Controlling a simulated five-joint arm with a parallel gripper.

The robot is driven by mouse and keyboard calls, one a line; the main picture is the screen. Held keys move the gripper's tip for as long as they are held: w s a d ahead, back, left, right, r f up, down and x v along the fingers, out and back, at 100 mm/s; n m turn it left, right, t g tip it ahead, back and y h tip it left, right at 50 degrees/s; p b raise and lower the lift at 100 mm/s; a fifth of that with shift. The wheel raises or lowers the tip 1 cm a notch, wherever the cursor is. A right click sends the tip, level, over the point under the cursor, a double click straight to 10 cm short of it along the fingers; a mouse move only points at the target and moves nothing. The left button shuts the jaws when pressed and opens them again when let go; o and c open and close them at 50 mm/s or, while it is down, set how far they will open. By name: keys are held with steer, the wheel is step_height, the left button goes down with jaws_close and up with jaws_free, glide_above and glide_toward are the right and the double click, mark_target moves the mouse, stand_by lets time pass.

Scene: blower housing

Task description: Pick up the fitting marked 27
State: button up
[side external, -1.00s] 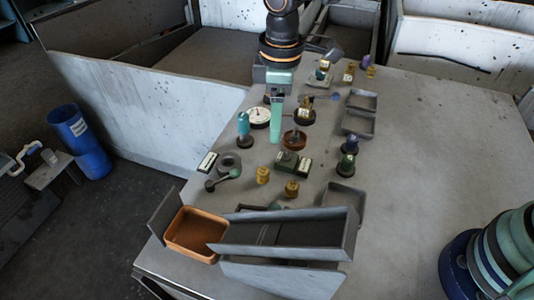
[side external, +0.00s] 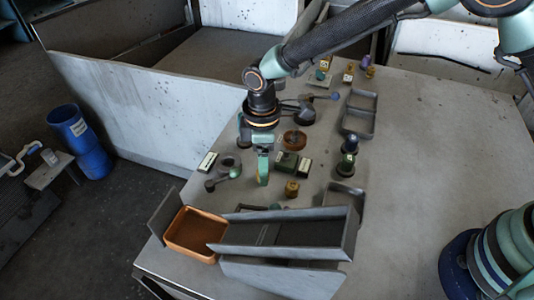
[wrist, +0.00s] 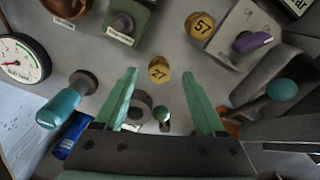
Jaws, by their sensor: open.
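The brass fitting marked 27 (wrist: 159,67) shows in the wrist view with its number facing up, between and slightly beyond my two green fingertips. My gripper (wrist: 160,78) is open, and nothing is held between its fingers. In the side view my gripper (side external: 263,180) points down over the table at the fitting's place and hides most of it. I cannot tell how far the fingertips are above the table. A similar brass fitting marked 57 (wrist: 201,25) stands close by. It also shows in the side view (side external: 291,188), to the right of my gripper.
A green block with a knob (side external: 287,163) stands just behind my gripper. A teal-handled part (wrist: 62,106) and a dial gauge (wrist: 22,60) lie left in the wrist view. An orange bin (side external: 170,242) and a grey tray (side external: 345,240) stand in front. The table's right side is clear.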

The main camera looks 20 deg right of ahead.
steer(key=shift+f, duration=1.45)
jaws_close()
steer(key=shift+r, duration=0.1)
